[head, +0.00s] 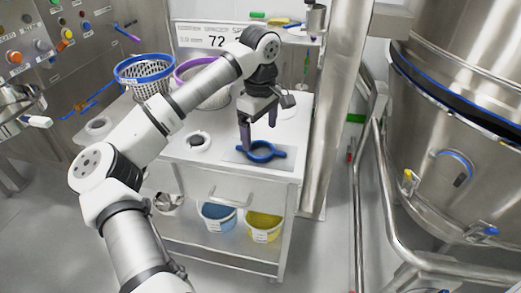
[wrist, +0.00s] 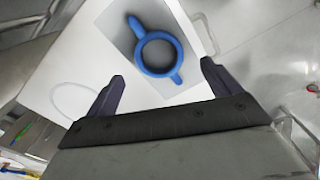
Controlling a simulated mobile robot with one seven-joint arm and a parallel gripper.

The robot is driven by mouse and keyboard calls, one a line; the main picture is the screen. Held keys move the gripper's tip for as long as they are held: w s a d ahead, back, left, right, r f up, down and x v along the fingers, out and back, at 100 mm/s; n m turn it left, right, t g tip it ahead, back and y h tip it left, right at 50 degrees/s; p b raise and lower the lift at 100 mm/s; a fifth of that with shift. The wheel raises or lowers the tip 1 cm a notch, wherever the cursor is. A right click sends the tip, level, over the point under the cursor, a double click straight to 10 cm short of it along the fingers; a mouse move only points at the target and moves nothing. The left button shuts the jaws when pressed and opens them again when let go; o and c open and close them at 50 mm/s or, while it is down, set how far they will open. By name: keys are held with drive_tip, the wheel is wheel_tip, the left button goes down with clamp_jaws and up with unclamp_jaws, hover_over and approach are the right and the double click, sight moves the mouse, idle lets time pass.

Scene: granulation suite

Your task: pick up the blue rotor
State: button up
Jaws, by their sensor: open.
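The blue rotor (head: 262,151) is a ring with short arms sticking out. It lies flat on a grey mat (head: 236,155) on top of the white cart. My gripper (head: 258,137) is above the cart top, close to the rotor, with its fingers pointing down. In the wrist view the rotor (wrist: 158,52) lies ahead of the fingertips, roughly between their lines. My gripper (wrist: 160,72) is open there, with nothing between its fingers. The gap in height between fingertips and rotor is hard to tell.

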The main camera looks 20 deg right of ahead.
sight(261, 154)
drive_tip(key=shift+f+p, duration=0.6)
drive_tip(key=shift+f, duration=2)
drive_tip(key=c, duration=1.1)
drive_tip(key=shift+c, duration=0.8)
drive_tip(key=shift+r, duration=0.15)
